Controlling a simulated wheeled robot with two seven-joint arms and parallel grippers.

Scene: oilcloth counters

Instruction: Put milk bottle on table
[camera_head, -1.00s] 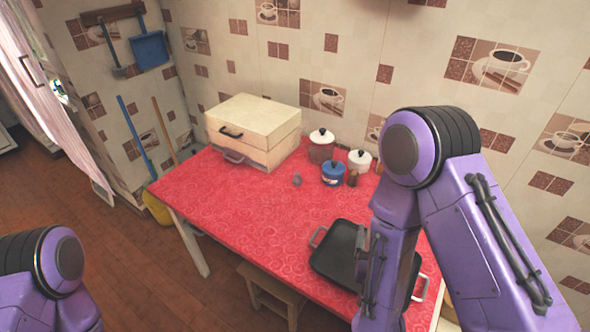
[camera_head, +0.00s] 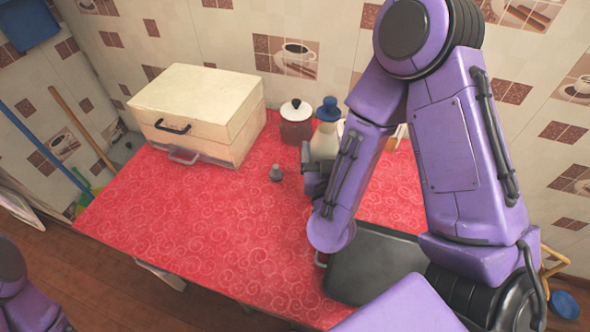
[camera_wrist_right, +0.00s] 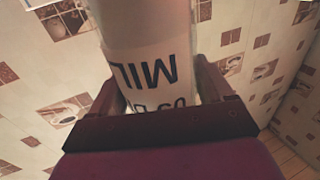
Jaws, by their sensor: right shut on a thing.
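The milk bottle (camera_head: 323,143) is pale with a blue top and stands upright in the head view, toward the back of the red table (camera_head: 200,215). My right gripper (camera_head: 317,178) is shut on its lower part. In the right wrist view the bottle (camera_wrist_right: 148,55) sits between both fingers (camera_wrist_right: 165,100), with its "MILK" lettering upside down. The forearm hides part of the gripper, and I cannot tell whether the bottle's base touches the table. My left gripper is out of view; only part of the left arm shows at the lower left.
A cream box (camera_head: 200,112) stands at the back left. A red-brown jar (camera_head: 296,122) with a white lid is just left of the bottle. A dark pan (camera_head: 365,265) is at the front right. The table's left and middle are clear.

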